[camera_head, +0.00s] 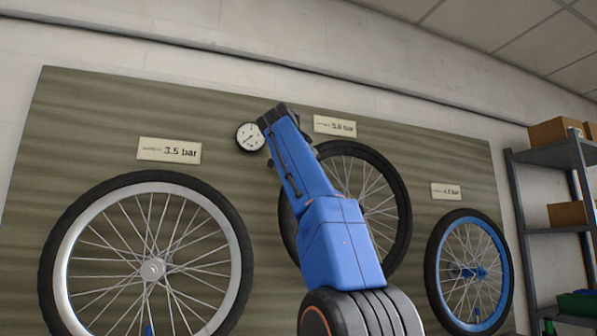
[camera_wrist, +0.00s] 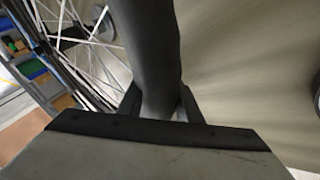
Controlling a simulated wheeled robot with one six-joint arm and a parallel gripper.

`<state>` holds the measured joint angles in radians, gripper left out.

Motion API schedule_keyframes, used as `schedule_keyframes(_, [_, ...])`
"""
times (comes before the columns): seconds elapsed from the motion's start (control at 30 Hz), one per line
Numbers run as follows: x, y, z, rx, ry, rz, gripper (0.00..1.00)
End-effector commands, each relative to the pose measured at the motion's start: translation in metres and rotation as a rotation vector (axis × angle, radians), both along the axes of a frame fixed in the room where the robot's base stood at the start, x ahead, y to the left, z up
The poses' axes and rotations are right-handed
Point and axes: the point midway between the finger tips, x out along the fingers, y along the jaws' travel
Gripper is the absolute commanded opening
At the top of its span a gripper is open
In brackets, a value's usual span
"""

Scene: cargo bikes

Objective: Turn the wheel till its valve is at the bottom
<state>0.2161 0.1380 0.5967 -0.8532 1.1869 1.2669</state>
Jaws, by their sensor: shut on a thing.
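Three spoked wheels hang on a greenish board in the head view: a silver-rimmed left wheel (camera_head: 237,255), a dark-rimmed middle wheel (camera_head: 402,205) and a blue-rimmed right wheel (camera_head: 433,265). My blue arm crosses the left part of the middle wheel and hides it. In the wrist view, my gripper (camera_wrist: 160,103) has a finger on each side of a dark tyre (camera_wrist: 146,40) and is shut on it. It appears to be the middle wheel's tyre. Spokes (camera_wrist: 85,35) show to its left. I cannot make out the middle wheel's valve.
A round white gauge (camera_head: 250,137) is close to the left of my arm's upper end. Pressure signs, such as the 3.5 bar sign (camera_head: 169,151), are above the wheels. Grey shelving (camera_head: 545,155) with boxes stands at the right.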

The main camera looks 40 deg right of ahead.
Motion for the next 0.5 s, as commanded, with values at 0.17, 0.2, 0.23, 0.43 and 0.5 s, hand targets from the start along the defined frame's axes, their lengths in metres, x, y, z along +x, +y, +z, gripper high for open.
schedule_keyframes(0.17, [-0.0093,-0.0039,0.0033,0.021,-0.007,-0.001,0.0])
schedule_keyframes(0.2, [-0.01,-0.0041,0.0035,0.022,-0.007,-0.001,0.0])
schedule_keyframes(0.23, [-0.0104,-0.0042,0.0036,0.023,-0.008,-0.001,0.0])
schedule_keyframes(0.43, [-0.0104,-0.0044,0.0034,0.024,-0.007,-0.001,0.0])
schedule_keyframes(0.5, [-0.0104,-0.0044,0.0034,0.024,-0.007,-0.001,0.0])
